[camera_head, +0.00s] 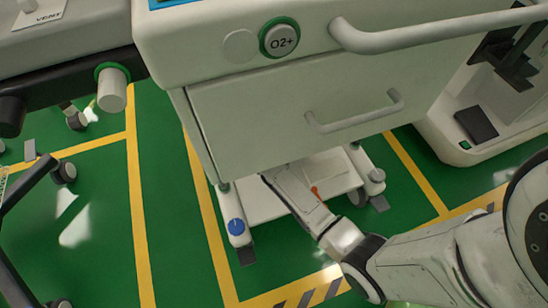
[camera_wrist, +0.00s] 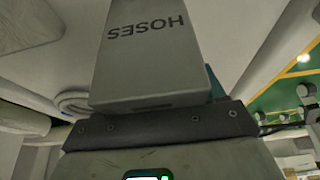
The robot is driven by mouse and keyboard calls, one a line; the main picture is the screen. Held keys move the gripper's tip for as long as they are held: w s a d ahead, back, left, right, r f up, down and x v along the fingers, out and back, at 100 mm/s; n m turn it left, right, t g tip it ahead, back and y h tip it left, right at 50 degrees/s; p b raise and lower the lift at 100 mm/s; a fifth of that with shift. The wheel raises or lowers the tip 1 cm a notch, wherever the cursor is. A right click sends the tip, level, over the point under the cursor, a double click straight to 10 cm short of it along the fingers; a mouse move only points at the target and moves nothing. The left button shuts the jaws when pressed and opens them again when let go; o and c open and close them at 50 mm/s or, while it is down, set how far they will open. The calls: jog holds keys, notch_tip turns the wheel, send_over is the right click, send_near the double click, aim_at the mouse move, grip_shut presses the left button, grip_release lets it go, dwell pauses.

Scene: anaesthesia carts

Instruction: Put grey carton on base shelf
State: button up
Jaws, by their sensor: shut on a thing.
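The grey carton (camera_wrist: 152,55) fills the upper middle of the wrist view, with "HOSES" printed upside down on its face. My gripper (camera_wrist: 160,128) is shut on it, and the carton extends straight out from the jaws. In the head view my gripper (camera_head: 292,187) reaches low under the drawer of the white cart (camera_head: 290,100), over the base shelf (camera_head: 262,207). The carton is not clearly seen there, as the drawer hides the far end. I cannot tell whether the carton touches the shelf.
The drawer handle (camera_head: 355,112) and top rail (camera_head: 430,32) overhang my arm. A blue-capped caster foot (camera_head: 236,227) stands at the shelf's front left. Another white unit (camera_head: 475,135) stands at right.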

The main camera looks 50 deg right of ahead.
jog(key=o, duration=1.3)
jog(key=shift+r+p, duration=0.35)
jog(key=shift+r, duration=0.05)
jog(key=p+v, duration=0.2)
jog(key=v, duration=0.1)
jog(key=s+a+p, duration=0.1)
jog(key=s+a, duration=0.1)
jog(key=s, duration=0.1)
jog(key=s+a+p, duration=0.1)
jog(key=s+a, duration=0.1)
jog(key=s, duration=0.1)
jog(key=s+a+p, duration=0.1)
jog(key=s+a, duration=0.1)
jog(key=s, duration=0.2)
jog(key=shift+a+f+p, duration=0.3)
jog(key=shift+a+f, duration=0.05)
